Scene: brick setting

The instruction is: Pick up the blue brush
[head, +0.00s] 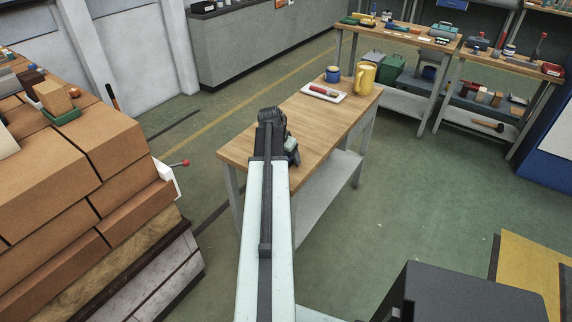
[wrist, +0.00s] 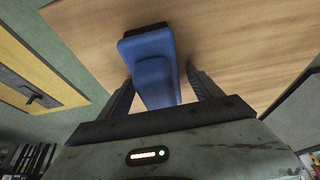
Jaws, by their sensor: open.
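The blue brush (wrist: 152,62) lies on the wooden tabletop (wrist: 225,35) in the wrist view, with a wide block at its far end and a narrower raised part toward me. My gripper (wrist: 161,78) is open, with one dark finger on each side of the narrower part. The near end of the brush lies between the fingers. I cannot tell whether either finger touches it. In the head view my gripper (head: 271,122) is over the near left end of the workbench (head: 315,125), and I cannot make out the brush there.
On the same bench stand a white tray (head: 342,97) with a red item, a blue mug (head: 333,74) and a yellow pitcher (head: 365,78). Stacked brown boxes (head: 75,165) stand at the left. More loaded benches stand at the back right.

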